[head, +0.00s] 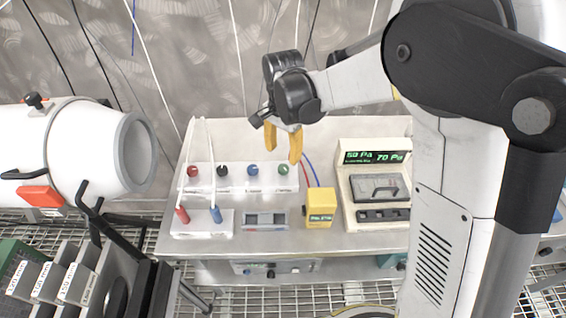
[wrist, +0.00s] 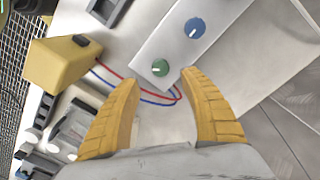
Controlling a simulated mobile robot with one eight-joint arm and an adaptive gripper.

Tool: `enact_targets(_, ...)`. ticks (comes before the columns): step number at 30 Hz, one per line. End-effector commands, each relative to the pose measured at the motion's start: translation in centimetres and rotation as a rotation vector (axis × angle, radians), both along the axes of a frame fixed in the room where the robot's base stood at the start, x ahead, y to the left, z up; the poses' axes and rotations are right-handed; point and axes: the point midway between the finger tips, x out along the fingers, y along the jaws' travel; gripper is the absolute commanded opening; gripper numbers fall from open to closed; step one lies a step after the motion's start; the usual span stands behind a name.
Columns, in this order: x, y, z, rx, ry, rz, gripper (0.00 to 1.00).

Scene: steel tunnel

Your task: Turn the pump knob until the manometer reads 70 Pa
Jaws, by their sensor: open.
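A white panel (head: 237,187) on the bench carries a row of knobs: red (head: 192,171), black (head: 222,171), blue (head: 253,170) and green (head: 283,169). Their labels are too small to read, so I cannot tell which is the pump knob. The manometer (head: 349,172) is a cream box with a green display (head: 375,157), apparently showing about 50 Pa on the left and 70 Pa on the right. My gripper (head: 283,153) is open and empty above the green knob. In the wrist view the green knob (wrist: 160,68) shows between the yellow fingertips, with the blue knob (wrist: 195,28) beyond.
A yellow box (head: 320,207) with red and blue wires stands right of the panel. Red and blue handled probes (head: 182,215) stand front left, beside a small grey meter (head: 266,219). A large white cylinder (head: 90,148) is at the left.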

Motion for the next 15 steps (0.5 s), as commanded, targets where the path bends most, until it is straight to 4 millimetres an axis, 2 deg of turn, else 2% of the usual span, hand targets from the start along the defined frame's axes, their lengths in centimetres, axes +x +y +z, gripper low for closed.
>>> enact_targets(3, -0.1, 0.0, 2.3, 0.0, 0.0, 0.0, 0.52)
enact_targets(6, 0.0, 0.0, 3.7, 0.0, 0.0, 0.0, 0.52)
enact_targets(10, 0.0, 0.0, 4.5, 0.0, 0.0, 0.0, 0.52)
enact_targets(15, 0.0, 0.0, 4.7, 0.0, 0.0, 0.0, 0.52)
